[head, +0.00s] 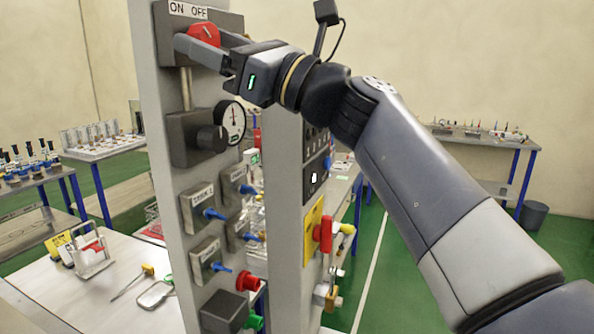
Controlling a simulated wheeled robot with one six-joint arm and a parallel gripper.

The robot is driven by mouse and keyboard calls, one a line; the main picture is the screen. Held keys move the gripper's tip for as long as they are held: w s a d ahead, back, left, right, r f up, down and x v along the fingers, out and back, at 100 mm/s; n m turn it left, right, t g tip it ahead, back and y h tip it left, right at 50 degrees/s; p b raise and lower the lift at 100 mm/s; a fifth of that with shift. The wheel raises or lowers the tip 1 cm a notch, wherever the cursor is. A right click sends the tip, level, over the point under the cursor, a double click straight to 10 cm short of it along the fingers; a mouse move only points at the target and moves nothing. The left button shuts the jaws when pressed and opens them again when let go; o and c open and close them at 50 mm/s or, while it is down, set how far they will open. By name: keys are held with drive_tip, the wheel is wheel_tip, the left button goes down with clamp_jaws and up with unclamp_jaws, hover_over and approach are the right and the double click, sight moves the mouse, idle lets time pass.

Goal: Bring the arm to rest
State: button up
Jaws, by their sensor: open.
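My gripper (204,43) is at the top of the grey panel (170,200), at the red rotary knob (205,33) under the ON OFF label (188,10). One finger reaches across the front of the knob's switch box, just below the red knob. My arm stretches from the lower right up to the panel.
Below are a gauge (231,123) with a black knob (211,139) and several blue-handled valves (213,214). A second column has a red handle (325,234) on a yellow plate. Benches stand left and back right (470,134).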

drive_tip(key=m+t+p, duration=0.1)
drive_tip(key=m, duration=0.1)
drive_tip(key=m+t+h+p, duration=0.1)
drive_tip(key=m, duration=0.2)
drive_tip(key=shift+s+r+t, duration=0.2)
drive_tip(key=shift+t, duration=0.1)
drive_tip(key=shift+f+m+t+h+p, duration=0.2)
drive_tip(key=shift+m+t+h+p, duration=0.45)
drive_tip(key=shift+m, duration=0.75)
